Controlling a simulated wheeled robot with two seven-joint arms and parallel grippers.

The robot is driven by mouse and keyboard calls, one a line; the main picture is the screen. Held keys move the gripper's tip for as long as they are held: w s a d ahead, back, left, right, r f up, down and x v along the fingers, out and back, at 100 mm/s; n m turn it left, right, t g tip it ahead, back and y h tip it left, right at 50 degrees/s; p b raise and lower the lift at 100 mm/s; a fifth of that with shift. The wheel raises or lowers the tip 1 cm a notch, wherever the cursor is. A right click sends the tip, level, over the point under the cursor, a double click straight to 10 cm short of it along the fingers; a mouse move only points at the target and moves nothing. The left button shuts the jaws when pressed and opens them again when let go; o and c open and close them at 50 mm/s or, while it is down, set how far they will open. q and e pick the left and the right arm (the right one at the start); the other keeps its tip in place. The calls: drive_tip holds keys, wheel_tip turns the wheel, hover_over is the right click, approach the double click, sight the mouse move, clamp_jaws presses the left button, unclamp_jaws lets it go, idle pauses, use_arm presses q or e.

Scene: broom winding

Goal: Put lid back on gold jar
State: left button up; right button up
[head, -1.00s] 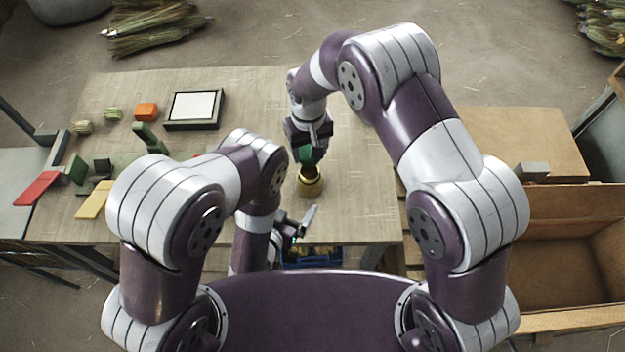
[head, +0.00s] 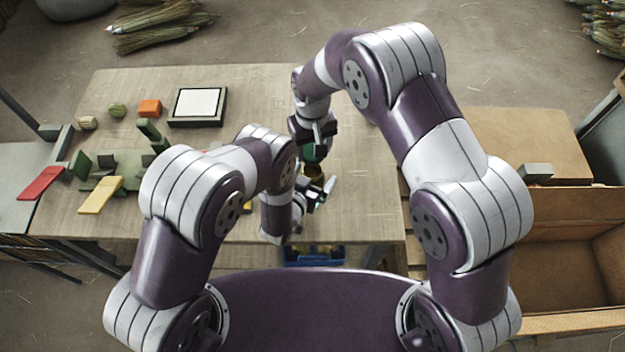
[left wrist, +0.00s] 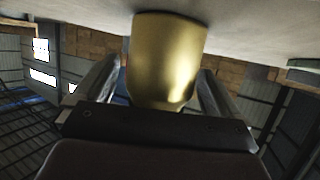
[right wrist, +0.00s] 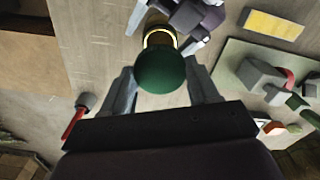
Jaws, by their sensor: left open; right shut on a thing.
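The gold jar (left wrist: 166,60) stands on the table and shows large between the fingers of my left gripper (left wrist: 158,75). That gripper is open around the jar. In the head view the jar (head: 314,170) is mostly hidden by my arms. My right gripper (right wrist: 163,80) is shut on the round green lid (right wrist: 164,72), directly above the jar. In the right wrist view the jar's gold rim (right wrist: 160,38) shows behind the lid. I cannot tell whether the lid touches the jar. In the head view the left gripper (head: 318,195) is at the jar's near side.
A blue bin (head: 313,256) is at the table's near edge. Green, grey, red and yellow blocks lie on the left, with a framed white panel (head: 198,103) and an orange block (head: 150,107) behind. A wooden box (head: 570,250) stands at right. The table's far middle is clear.

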use_arm(q)
drive_tip(key=c, duration=1.5)
use_arm(e)
hover_over(313, 175)
drive_tip(key=shift+f, duration=2.5)
drive_tip(key=shift+f, duration=0.9)
drive_tip(key=shift+f, duration=0.55)
